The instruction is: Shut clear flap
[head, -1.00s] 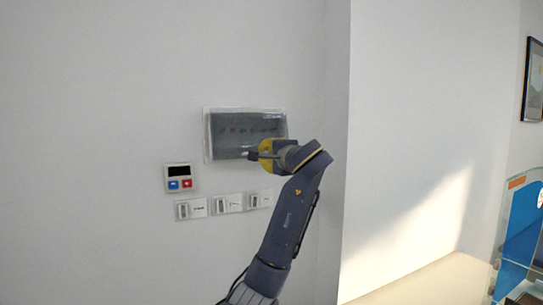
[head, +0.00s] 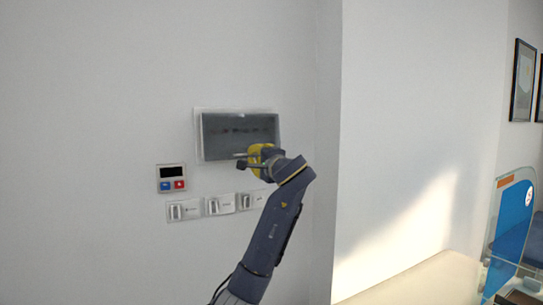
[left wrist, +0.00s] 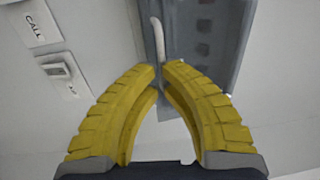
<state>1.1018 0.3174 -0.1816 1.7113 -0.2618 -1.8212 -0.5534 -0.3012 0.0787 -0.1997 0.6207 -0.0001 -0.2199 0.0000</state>
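The clear flap (head: 238,148) is a grey-tinted see-through panel over a wall box, with a row of dark red buttons (head: 240,130) showing through it. From this angle I cannot tell how far it stands open. My left gripper (head: 241,160) is at the flap's lower edge, right of its middle. In the left wrist view the yellow fingers (left wrist: 161,68) nearly meet at their tips, in front of the tinted panel (left wrist: 205,75). A pale bent bar (left wrist: 157,35) runs down to the tips; whether they hold it is unclear. My right gripper is out of view.
A small keypad (head: 172,178) with a display, a blue button and a red button is on the wall left of my gripper. Several switch plates (head: 221,205) sit below the box. A wall corner (head: 335,150) stands to the right. A pale counter (head: 420,280) lies at lower right.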

